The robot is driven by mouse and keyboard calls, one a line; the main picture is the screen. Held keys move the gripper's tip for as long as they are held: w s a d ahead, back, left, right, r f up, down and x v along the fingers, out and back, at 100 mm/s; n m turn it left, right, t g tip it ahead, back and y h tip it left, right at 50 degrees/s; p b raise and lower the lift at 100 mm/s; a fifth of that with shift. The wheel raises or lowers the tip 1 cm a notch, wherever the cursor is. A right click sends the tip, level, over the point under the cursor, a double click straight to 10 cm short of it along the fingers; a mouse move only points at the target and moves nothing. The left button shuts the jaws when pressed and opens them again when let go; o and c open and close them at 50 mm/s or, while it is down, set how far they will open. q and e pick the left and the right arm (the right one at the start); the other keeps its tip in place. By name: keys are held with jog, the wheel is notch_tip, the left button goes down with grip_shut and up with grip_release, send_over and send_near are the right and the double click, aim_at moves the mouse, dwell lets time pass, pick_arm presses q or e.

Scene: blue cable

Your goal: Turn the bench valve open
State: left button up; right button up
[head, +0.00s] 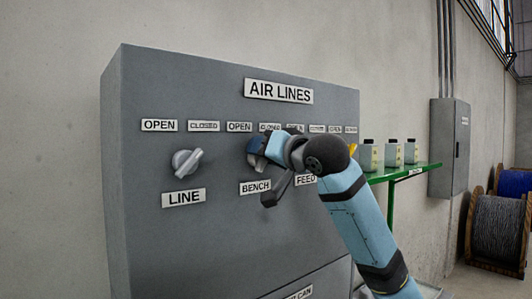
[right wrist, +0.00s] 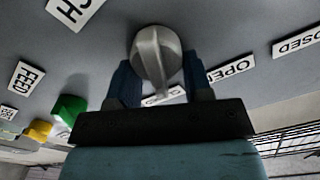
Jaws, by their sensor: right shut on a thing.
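The bench valve is a round grey knob with a raised bar, seen in the right wrist view (right wrist: 155,58). Its bar points down the picture, toward a partly hidden label between my fingers. The BENCH label (head: 255,187) is below the valve in the head view, where my gripper hides the knob. My right gripper (head: 258,148) is at the panel, its blue fingers on both sides of the knob, shut on it; it also shows in the right wrist view (right wrist: 162,84). An OPEN label (right wrist: 231,68) lies right of the knob there. My left gripper is not in view.
The grey AIR LINES panel (head: 225,240) also carries the LINE valve (head: 186,162) at left. A green shelf (head: 405,174) with several small containers stands right of the panel.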

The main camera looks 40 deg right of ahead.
jog(key=n, duration=0.4)
jog(key=shift+a+n, duration=0.3)
jog(key=n, duration=0.3)
jog(key=shift+a+n, duration=0.25)
jog(key=shift+n, duration=0.15)
jog(key=n, duration=0.4)
jog(key=shift+a+f, duration=0.1)
jog(key=shift+a, duration=0.2)
jog(key=shift+f+n, duration=0.1)
jog(key=shift+n, duration=0.7)
jog(key=o, duration=0.9)
jog(key=shift+s, duration=0.1)
